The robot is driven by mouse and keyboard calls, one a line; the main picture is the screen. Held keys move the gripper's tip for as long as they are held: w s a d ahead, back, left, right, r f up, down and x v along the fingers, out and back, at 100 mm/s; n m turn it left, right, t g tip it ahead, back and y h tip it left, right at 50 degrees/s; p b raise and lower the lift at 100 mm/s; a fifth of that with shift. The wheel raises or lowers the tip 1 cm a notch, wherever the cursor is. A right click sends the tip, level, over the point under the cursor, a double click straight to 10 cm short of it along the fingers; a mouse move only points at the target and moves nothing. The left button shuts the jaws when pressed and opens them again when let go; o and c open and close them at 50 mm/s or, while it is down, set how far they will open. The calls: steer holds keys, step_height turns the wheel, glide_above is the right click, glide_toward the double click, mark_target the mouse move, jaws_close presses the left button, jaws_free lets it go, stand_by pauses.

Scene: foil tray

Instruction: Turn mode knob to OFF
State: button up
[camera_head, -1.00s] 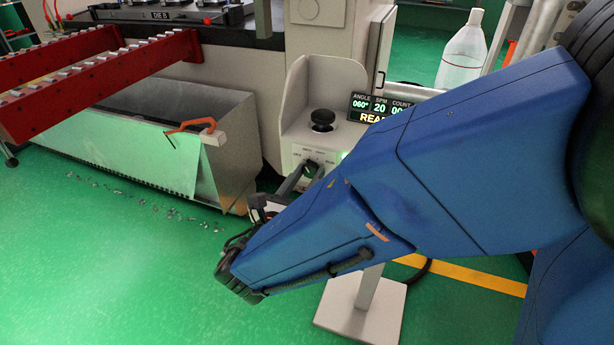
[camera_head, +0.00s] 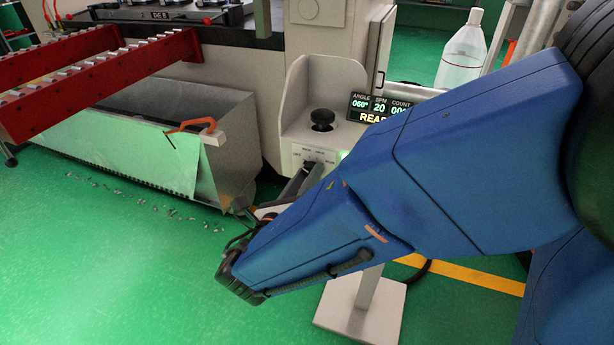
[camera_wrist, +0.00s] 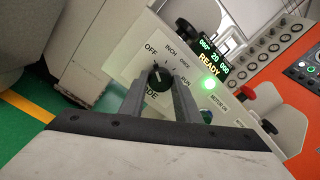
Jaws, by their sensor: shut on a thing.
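The mode knob (camera_wrist: 158,77) is a black round knob with a pale mark, on a light panel (camera_wrist: 128,69). OFF, INCH, ONCE and RUN are printed around it. I cannot tell surely which label the mark points to. My gripper (camera_wrist: 160,88) is shut on the knob, one grey finger on each side. In the head view the gripper (camera_head: 307,177) reaches up to the control box (camera_head: 290,133) from below. There the knob is small and mostly hidden by the fingers.
A display (camera_head: 372,107) reading READY and a black mushroom button (camera_head: 322,119) sit above the knob. A green lamp (camera_wrist: 208,84) glows beside it. A metal bin (camera_head: 228,150) with an orange-handled tool (camera_head: 190,126) stands left. A white pedestal foot (camera_head: 345,318) is below my arm.

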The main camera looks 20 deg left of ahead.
stand_by(0.3)
steer(key=o, duration=1)
steer(key=shift+o, duration=0.2)
steer(key=shift+s, duration=0.1)
steer(key=s+a, duration=0.1)
steer(key=s, duration=1.6)
steer(key=shift+a+f, duration=0.2)
steer(key=shift+a, duration=0.15)
steer(key=shift+s, duration=0.1)
